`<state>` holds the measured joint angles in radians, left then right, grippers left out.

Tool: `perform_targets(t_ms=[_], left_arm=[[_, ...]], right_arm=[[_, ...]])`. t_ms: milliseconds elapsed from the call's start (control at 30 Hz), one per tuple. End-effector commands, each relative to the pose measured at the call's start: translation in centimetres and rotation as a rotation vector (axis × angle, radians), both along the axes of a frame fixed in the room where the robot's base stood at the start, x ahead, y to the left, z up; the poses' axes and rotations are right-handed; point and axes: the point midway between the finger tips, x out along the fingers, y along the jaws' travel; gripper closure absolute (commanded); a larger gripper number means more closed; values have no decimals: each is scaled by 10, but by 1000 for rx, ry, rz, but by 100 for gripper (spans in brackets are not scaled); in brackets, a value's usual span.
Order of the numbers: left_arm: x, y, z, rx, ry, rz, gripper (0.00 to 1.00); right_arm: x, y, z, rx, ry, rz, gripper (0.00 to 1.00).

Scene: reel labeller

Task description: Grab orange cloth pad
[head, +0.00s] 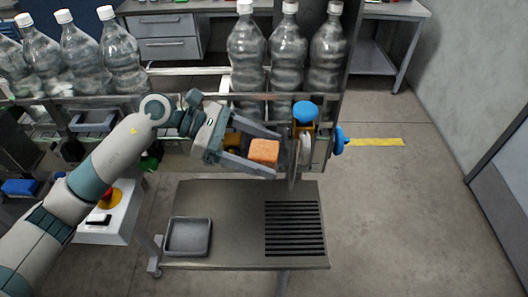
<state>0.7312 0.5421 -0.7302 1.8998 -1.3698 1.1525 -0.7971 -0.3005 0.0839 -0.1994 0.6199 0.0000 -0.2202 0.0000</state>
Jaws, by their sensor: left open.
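The orange cloth pad (264,151) shows in the head view as a small block beside the labeller, near the blue knob (305,111). My left gripper (280,156) reaches in from the left with its fingers spread, one on the far side of the pad and one on the near side. The pad lies between the open fingers, toward their tips. Whether a finger touches it, I cannot tell. What the pad rests on is hidden. My right gripper is not in view.
A metal cart (235,207) stands below, with a grey tray (188,237) at its left and a black slotted grille (294,228) at its right. Several clear bottles (246,50) stand behind on the conveyor. A red button (108,197) is at the left. Floor at right is clear.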

Motion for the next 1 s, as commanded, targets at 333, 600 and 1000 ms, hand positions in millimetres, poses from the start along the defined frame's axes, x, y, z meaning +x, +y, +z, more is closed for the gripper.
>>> perform_targets(t_ms=[333,600,1000], left_arm=[[0,0,0,0,0,0,71],[0,0,4,-1,-2,-1,71],[0,0,51,0,-6,-1,71]], right_arm=[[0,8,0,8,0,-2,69],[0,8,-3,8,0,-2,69],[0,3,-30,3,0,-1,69]])
